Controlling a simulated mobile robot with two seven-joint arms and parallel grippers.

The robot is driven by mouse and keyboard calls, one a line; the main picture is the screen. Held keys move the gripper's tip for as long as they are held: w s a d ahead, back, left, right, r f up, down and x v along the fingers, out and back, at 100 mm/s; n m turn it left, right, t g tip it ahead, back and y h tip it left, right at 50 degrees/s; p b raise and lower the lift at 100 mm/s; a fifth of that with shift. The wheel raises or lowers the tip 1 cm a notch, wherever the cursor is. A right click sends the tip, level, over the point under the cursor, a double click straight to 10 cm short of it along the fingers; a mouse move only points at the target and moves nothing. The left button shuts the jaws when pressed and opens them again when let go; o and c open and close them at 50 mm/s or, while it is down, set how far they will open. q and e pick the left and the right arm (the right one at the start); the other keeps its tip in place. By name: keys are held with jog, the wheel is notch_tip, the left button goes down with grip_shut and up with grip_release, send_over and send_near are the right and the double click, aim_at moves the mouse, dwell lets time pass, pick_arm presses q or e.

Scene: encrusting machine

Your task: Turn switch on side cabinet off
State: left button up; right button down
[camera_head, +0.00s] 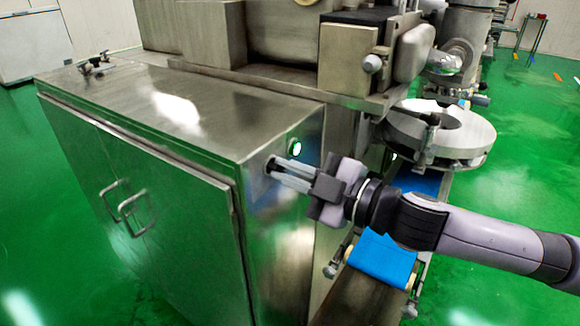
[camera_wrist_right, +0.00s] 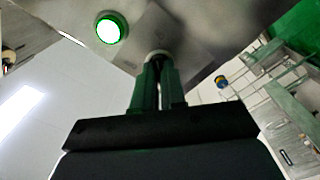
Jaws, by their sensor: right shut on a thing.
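The side cabinet (camera_head: 170,120) is a steel box with two door handles on its front. Its narrow right side faces my right arm. My right gripper (camera_head: 272,170) reaches in from the right, with its fingertips at that side panel. It is shut on the switch (camera_wrist_right: 157,56), a small knob mostly hidden by the fingers. In the right wrist view the two fingers (camera_wrist_right: 158,75) lie close together over it. A round green-rimmed light (camera_head: 295,147) glows just above the fingertips. The light also shows in the right wrist view (camera_wrist_right: 111,27). My left gripper is not in view.
A conveyor belt (camera_head: 352,296) with a blue sheet (camera_head: 383,260) runs below my right arm. A round steel disc (camera_head: 463,133) and machine housings (camera_head: 347,58) stand behind. Green floor (camera_head: 60,220) is open to the left of the cabinet.

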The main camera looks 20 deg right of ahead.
jog(key=n+p, duration=0.2)
jog(key=n, duration=0.2)
jog(key=n+p, duration=0.2)
jog(key=n, duration=0.3)
jog(key=n+p, duration=0.1)
jog(key=n, duration=0.2)
jog(key=shift+n, duration=0.3)
jog(key=shift+f+n, duration=0.1)
jog(key=shift+n, duration=1.5)
jog(key=c, duration=1.2)
grip_release()
